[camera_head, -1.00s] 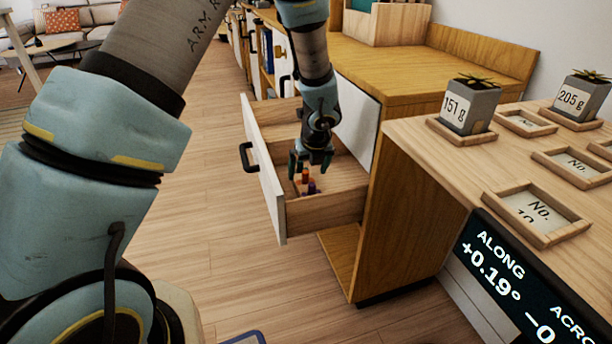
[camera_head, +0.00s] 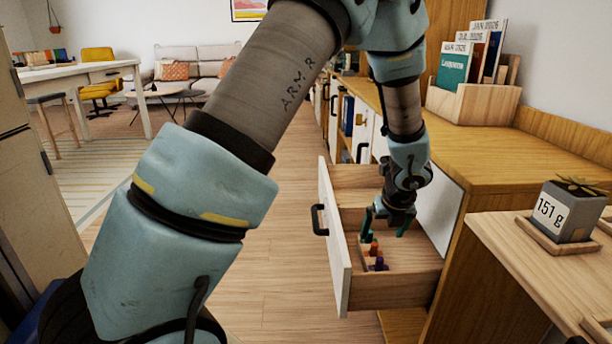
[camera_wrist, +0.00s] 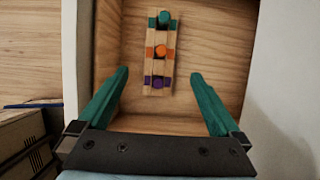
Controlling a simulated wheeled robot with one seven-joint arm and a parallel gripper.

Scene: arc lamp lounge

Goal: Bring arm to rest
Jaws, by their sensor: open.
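My gripper (camera_head: 386,222) hangs over the open drawer (camera_head: 412,292) of the wooden cabinet, fingers pointing down. Its two green fingers are spread wide with nothing between them in the wrist view (camera_wrist: 162,100). A small wooden holder (camera_wrist: 151,70) with green, orange and purple pieces lies on the drawer floor. It sits ahead of the fingertips in the wrist view and is apart from them. In the head view an orange piece (camera_head: 374,247) and a purple piece (camera_head: 379,264) show just below the gripper. My arm reaches from the left over the drawer.
The drawer front with its black handle (camera_head: 319,220) juts into the aisle. A file box (camera_head: 472,104) stands on the cabinet top (camera_head: 480,150). Wooden floor (camera_head: 285,262) is clear left of the drawer.

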